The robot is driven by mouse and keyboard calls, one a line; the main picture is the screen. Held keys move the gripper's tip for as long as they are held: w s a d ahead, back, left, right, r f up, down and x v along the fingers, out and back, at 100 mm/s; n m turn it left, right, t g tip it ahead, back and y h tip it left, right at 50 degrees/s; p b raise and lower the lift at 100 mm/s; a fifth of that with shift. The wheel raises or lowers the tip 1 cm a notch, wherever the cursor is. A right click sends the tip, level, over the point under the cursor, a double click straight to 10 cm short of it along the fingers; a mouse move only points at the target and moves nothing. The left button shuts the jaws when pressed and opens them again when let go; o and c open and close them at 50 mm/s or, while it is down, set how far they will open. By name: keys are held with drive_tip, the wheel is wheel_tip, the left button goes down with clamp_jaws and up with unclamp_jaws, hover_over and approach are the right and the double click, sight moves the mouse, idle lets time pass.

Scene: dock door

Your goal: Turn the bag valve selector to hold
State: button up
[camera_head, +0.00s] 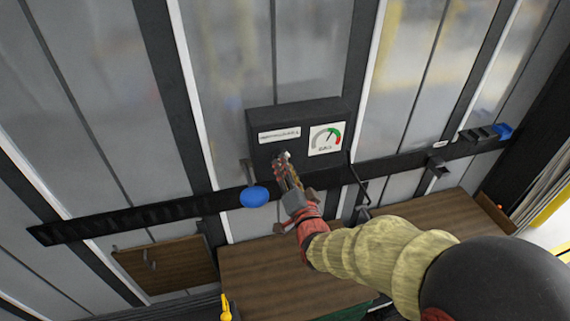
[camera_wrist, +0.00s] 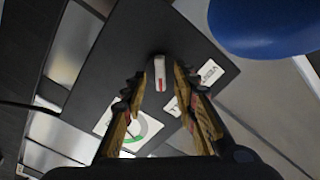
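The valve selector (camera_wrist: 159,73) is a small pale knob with a red line, on the dark control panel (camera_head: 262,118). In the wrist view it stands between the fingertips of my gripper (camera_wrist: 158,80), with a visible gap on both sides. My gripper is open and points at the panel (camera_wrist: 120,50). In the head view my gripper (camera_head: 282,160) is at the panel's lower middle and hides the selector. The panel carries a white text label (camera_head: 279,136) and a dial gauge (camera_head: 326,138) with green and red bands; the label's text is too small to read.
A blue round piece (camera_head: 254,197) hangs just left of my gripper; it looms at upper right in the wrist view (camera_wrist: 265,22). A dark rail (camera_head: 130,219) crosses the wall. A black crank-like rod (camera_head: 357,182) is to the right. A brown wooden surface (camera_head: 250,275) lies below.

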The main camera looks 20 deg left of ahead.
drive_tip(key=shift+w+a, duration=0.35)
drive_tip(key=shift+w, duration=0.25)
drive_tip(key=c, duration=0.3)
drive_tip(key=c, duration=0.4)
clamp_jaws()
